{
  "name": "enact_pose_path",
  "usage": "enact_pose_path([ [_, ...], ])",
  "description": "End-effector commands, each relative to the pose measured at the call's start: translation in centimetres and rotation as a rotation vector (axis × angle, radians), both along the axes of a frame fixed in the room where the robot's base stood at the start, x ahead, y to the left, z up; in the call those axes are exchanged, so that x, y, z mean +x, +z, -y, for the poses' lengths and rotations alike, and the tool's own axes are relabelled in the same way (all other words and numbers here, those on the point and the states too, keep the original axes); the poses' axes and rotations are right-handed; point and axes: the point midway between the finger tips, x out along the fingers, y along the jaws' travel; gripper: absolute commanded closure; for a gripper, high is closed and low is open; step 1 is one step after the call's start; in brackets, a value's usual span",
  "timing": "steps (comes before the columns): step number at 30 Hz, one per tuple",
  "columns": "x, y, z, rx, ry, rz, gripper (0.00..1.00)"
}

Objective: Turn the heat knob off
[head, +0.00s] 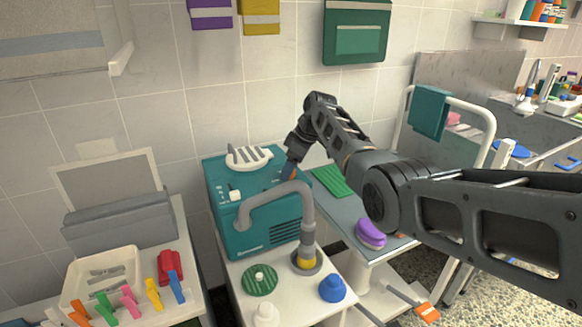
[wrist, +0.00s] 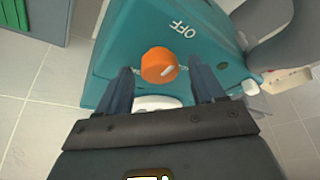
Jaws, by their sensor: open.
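The orange heat knob (wrist: 160,64) sits on the teal machine (wrist: 115,40) in the wrist view. Its short white mark is on its lower right side. The word OFF (wrist: 183,30) is printed above and right of it. My gripper (wrist: 161,78) is open, with one dark blue finger on each side of the knob. In the head view my gripper (head: 288,172) is at the top of the teal machine (head: 226,222), and the knob is mostly hidden there.
A grey hose (head: 262,195) arches over the machine's front, close to my gripper. A purple brush (head: 371,233) lies to the right.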

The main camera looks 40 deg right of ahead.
Motion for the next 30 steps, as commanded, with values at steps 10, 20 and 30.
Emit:
enact_pose_path([
  [10, -1.5, 4.2, 1.0, -0.003, -0.001, 0.004, 0.32],
  [20, -2.5, 7.0, 1.5, 0.000, -0.001, 0.000, 0.32],
  [30, -2.6, 7.1, 1.5, 0.000, -0.001, 0.000, 0.32],
])
